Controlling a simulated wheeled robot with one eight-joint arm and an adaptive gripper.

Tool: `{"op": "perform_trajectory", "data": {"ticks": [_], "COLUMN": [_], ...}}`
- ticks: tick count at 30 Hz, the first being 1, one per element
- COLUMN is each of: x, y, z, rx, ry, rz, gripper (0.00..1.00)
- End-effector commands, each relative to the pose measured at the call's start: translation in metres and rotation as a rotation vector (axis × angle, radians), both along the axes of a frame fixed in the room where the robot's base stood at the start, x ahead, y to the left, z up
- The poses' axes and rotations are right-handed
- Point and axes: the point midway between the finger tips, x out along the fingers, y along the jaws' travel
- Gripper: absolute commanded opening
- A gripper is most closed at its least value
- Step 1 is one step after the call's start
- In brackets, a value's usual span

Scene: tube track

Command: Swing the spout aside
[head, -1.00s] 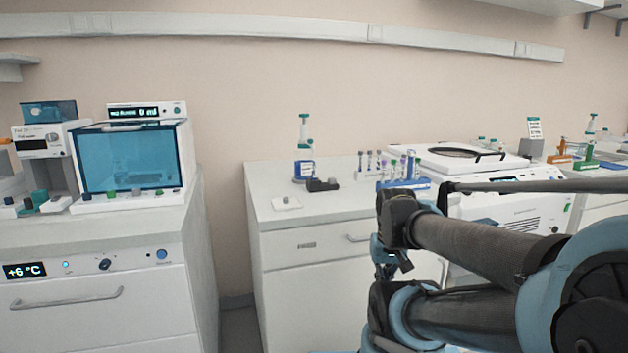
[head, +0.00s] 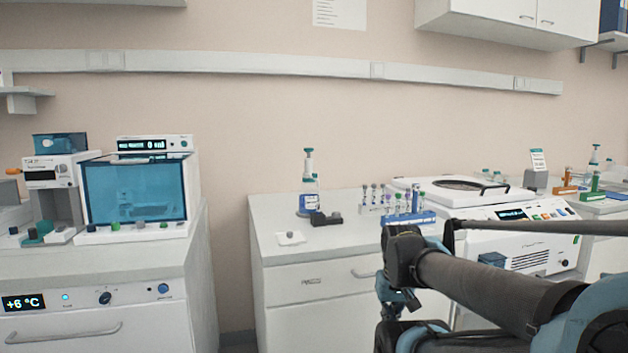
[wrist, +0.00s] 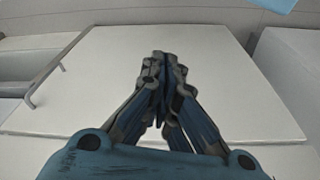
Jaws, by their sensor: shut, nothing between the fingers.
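A bottle with a blue label and a tall green-and-white dispenser top (head: 309,185) stands upright on the middle bench, near the wall, in the head view. Its spout is too small to make out. A second dispenser top (head: 594,157) shows at the far right. My gripper (wrist: 163,58) is shut and empty in the wrist view, its fingertips together in front of a white cabinet panel. In the head view my gripper (head: 402,302) hangs below the bench top, to the right of the bottle and apart from it.
A small black block (head: 326,219) and a white pad (head: 290,238) lie in front of the bottle. A tube rack (head: 408,217) and a white centrifuge (head: 520,232) stand to the right. A blue-windowed box (head: 134,193) stands on the left cabinet. A gap separates the cabinets.

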Motion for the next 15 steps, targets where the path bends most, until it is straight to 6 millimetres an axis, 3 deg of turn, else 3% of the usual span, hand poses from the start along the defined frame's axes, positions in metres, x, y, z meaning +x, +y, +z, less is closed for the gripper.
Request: {"op": "perform_trajectory", "data": {"ticks": [13, 15], "x": [0.0000, 0.0003], "y": [0.0000, 0.0001], "z": [0.0000, 0.0006], "rx": [0.000, 0.000], "ry": [0.000, 0.000], "rz": [0.000, 0.000], "gripper": [0.00, 0.14]}}
